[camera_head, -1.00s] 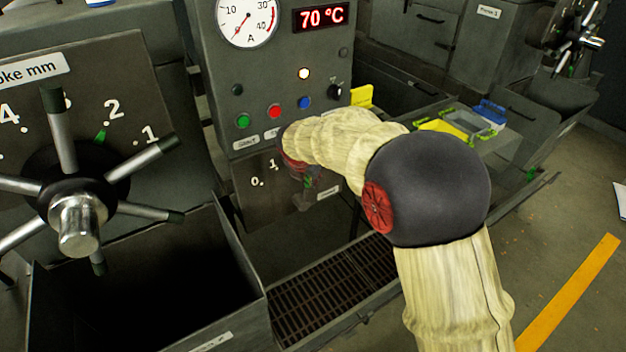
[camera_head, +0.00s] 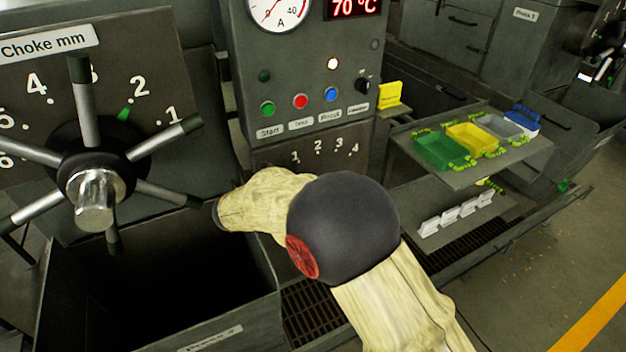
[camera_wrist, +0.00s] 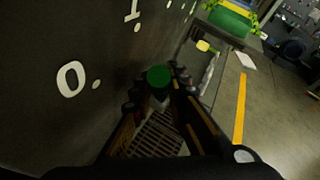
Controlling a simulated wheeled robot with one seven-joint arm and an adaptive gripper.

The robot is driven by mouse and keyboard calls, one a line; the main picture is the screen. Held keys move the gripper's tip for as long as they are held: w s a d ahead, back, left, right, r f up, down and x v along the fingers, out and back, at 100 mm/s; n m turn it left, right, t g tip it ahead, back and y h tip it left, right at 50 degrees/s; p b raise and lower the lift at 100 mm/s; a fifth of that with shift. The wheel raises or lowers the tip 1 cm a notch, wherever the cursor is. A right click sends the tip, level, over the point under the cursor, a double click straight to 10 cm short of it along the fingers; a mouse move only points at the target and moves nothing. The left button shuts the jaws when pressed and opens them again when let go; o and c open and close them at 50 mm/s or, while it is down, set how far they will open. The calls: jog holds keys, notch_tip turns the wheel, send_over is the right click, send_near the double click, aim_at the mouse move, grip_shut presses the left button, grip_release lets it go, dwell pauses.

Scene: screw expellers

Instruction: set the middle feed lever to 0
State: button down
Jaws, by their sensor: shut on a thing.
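The feed lever, with a green knob (camera_wrist: 159,77) on a pale stem, shows in the wrist view between my gripper's (camera_wrist: 157,94) dark fingers, which are shut on it. The knob is to the right of the white 0 (camera_wrist: 70,79) and its dot, and below the white 1 (camera_wrist: 132,10). In the head view the feed scale plate (camera_head: 330,142) shows 1 to 4. The 0, the lever and my gripper are hidden there behind my arm.
A choke handwheel (camera_head: 95,185) with several spokes stands at left, above an open dark bin (camera_head: 170,300). The control panel (camera_head: 305,60) rises above the scale. A shelf with coloured trays (camera_head: 445,148) is at right.

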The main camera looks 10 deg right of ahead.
jog(key=shift+s+a+f+t+h, duration=0.15)
jog(key=shift+a+f+t+h, duration=0.15)
jog(key=shift+a+f, duration=0.15)
dwell(0.3)
jog(key=c, duration=2)
grip_release()
jog(key=shift+a, duration=0.1)
jog(key=shift+r, duration=0.1)
jog(key=v, duration=1.2)
jog(key=shift+c, duration=0.4)
